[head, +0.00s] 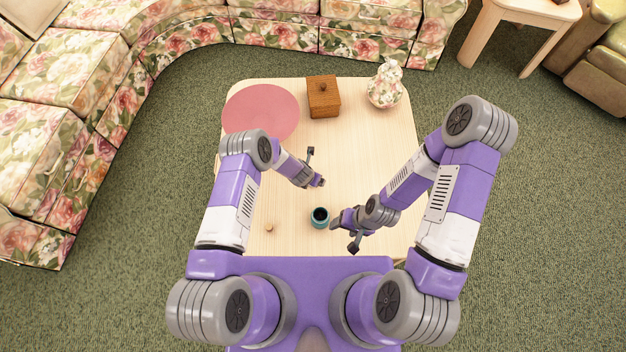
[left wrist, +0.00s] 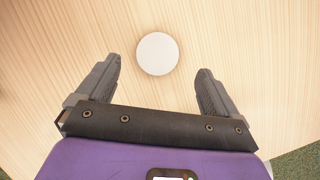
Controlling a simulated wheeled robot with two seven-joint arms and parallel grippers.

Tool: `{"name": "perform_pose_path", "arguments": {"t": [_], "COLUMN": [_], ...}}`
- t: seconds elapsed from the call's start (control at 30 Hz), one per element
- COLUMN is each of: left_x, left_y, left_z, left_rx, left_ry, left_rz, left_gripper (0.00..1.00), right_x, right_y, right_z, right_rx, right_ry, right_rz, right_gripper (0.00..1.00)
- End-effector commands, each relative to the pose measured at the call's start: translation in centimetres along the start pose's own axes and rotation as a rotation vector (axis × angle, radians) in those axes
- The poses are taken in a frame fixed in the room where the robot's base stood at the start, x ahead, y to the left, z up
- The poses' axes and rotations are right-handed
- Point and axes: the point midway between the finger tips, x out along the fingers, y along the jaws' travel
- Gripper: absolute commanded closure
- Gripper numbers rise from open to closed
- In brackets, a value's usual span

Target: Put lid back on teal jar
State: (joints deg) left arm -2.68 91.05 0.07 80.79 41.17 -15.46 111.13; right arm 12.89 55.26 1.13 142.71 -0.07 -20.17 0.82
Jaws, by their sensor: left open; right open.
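The teal jar (head: 320,217) stands upright near the front edge of the table, with its dark open mouth facing up. My right gripper (head: 344,233) is open and empty, just right of the jar. My left gripper (head: 317,168) is open, over the middle of the table beyond the jar. In the left wrist view a pale round disc (left wrist: 157,54) lies just ahead of the open left fingers, with nothing gripped. I cannot tell whether it is the lid. A small brownish round piece (head: 269,227) lies left of the jar; it may be a lid's knob.
The pale wood table (head: 250,205) bears a pink round mat (head: 261,111), a wooden box with a knob (head: 323,98) and a floral jar (head: 385,86) at the back. A floral sofa (head: 190,45) curves behind and left. The table's middle is mostly clear.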

Motion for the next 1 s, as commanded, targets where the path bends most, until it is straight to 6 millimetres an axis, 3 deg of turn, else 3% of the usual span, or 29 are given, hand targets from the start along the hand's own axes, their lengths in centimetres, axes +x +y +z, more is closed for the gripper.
{"name": "perform_pose_path", "arguments": {"t": [0.27,0.6,1.0], "left_x": [0.2,4.9,5.1], "left_y": [0.1,0.2,0.2], "left_z": [0.0,-0.2,-0.1], "left_rx": [0.0,0.003,0.0], "left_ry": [0.0,-0.001,0.0], "left_rz": [0.001,0.002,0.0], "left_gripper": [0.06,0.06,0.06], "right_x": [0.1,2.4,2.3], "right_y": [0.0,0.9,0.9], "right_z": [0.0,-0.1,-0.1], "right_rx": [0.0,0.0,0.0], "right_ry": [0.0,0.0,0.0], "right_rz": [0.0,0.0,0.0], "right_gripper": [0.38,0.38,0.38]}}
